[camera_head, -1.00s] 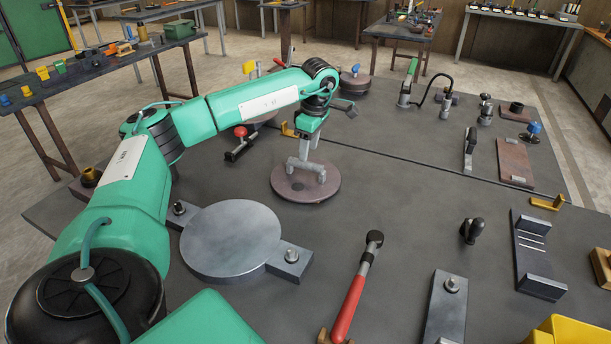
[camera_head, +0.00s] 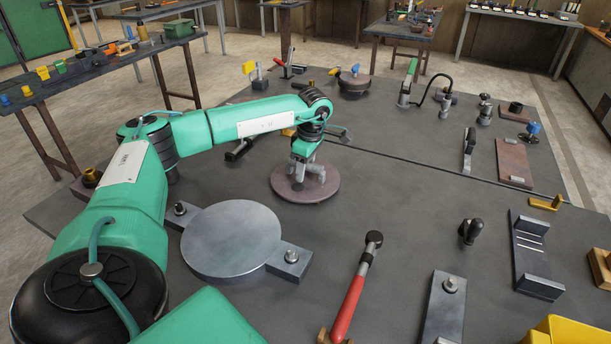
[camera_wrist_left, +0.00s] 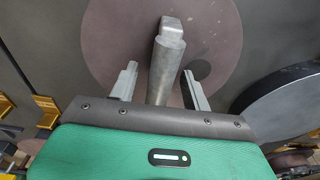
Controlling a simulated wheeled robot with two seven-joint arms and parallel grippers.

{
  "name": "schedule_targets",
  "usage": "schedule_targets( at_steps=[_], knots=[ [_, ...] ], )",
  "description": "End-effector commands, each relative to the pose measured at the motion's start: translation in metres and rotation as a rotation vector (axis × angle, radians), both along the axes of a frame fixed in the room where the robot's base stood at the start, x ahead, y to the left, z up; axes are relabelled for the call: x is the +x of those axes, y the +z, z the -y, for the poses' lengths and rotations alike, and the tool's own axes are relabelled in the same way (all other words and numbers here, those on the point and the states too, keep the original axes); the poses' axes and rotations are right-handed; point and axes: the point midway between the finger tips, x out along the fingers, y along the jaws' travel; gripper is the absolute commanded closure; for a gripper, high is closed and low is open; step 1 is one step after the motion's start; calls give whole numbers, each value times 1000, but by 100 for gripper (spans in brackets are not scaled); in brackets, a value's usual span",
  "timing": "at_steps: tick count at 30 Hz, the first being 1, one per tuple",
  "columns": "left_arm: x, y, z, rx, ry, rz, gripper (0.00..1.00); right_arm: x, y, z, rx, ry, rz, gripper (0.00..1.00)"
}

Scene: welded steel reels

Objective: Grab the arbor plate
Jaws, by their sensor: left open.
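I take the arbor plate to be the reddish-brown disc (camera_head: 328,190) lying flat on the grey bench in the middle of the head view. It also fills much of the left wrist view (camera_wrist_left: 112,40), where a grey metal post (camera_wrist_left: 165,62) with a squared end stands up from it and a dark round spot shows beside the post. My left gripper (camera_head: 309,176) is low over the disc. In the wrist view the fingers of the left gripper (camera_wrist_left: 160,80) are apart, one on each side of the post. Whether they touch it I cannot tell. My right gripper is not seen.
A large grey steel disc (camera_head: 232,240) with side lugs lies nearer me. A red-handled lever (camera_head: 350,305) stands in front. A dark lidded disc (camera_head: 354,82) is farther back. A black-knobbed post (camera_head: 471,230) and a steel bracket (camera_head: 532,255) are at right. The bench right of the plate is clear.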

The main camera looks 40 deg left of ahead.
Motion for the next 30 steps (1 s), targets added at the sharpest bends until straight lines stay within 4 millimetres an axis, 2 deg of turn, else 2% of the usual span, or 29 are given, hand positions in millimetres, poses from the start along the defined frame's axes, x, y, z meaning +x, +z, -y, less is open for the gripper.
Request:
schedule_targets(
  at_steps=[19, 26, 27, 30],
  knots=[
    [0, -5, 0, 0, 0, 0, 52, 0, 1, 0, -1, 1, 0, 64],
    [0, -5, 0, 0, 0, -1, 97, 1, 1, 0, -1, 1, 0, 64],
    [0, -5, 0, 0, 0, 0, 100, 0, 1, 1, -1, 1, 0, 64],
    [0, -5, 0, 0, 0, -1, 100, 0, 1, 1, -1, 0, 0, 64]
  ],
)
